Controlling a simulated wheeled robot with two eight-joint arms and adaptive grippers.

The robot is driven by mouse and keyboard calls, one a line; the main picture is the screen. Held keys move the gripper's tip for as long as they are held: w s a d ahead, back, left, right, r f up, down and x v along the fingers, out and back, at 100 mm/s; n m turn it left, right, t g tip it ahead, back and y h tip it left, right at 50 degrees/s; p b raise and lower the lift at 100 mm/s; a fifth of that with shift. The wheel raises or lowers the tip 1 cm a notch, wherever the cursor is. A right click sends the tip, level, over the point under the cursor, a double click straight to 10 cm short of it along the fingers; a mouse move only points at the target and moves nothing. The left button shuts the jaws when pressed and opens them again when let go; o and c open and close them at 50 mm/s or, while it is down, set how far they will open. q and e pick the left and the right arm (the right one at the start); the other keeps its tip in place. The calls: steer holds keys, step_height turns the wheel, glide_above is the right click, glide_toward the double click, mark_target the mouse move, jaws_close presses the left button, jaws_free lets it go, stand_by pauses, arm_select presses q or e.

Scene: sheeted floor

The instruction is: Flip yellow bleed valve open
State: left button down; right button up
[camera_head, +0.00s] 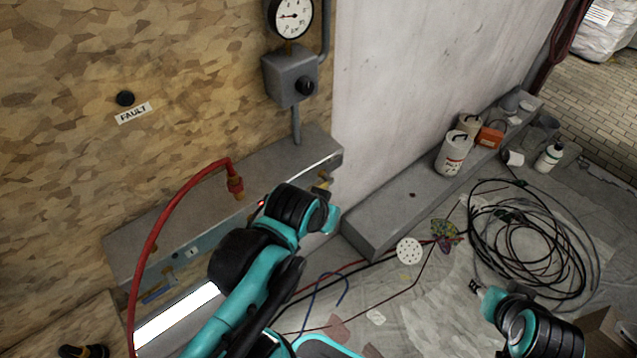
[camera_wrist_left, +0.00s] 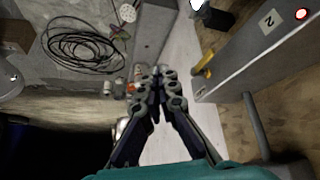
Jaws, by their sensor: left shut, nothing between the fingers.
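The yellow valve handle (camera_wrist_left: 203,63) shows in the left wrist view on the side of the grey manifold box, beside a label marked 2. In the head view a small yellow-brass part (camera_head: 322,188) shows at the box's right end, partly hidden by my left arm. My left gripper (camera_wrist_left: 157,74) is shut and empty, to the left of the yellow handle in the wrist view and apart from it.
A red hose (camera_head: 160,226) joins the grey manifold box (camera_head: 185,208). A blue lever (camera_head: 158,293) is near label 1. A gauge (camera_head: 290,17) and switch box (camera_head: 289,76) are above. White canisters (camera_head: 453,153) stand on a grey ledge. Coiled black cable (camera_head: 530,245) lies on the floor.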

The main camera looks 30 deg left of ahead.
arm_select(q)
steer(key=w+a+r+n+g+p, duration=0.6)
steer(key=w+a+r+n+p, duration=0.1)
steer(key=w+a+n+p, duration=0.2)
steer(key=w+a+n, duration=0.1)
steer(key=w+n, duration=0.1)
steer(key=n, duration=0.1)
steer(key=shift+w+n+g, duration=0.2)
steer(key=shift+n+g, duration=0.1)
step_height(320, 180, down, 14)
steer(key=b, duration=0.3)
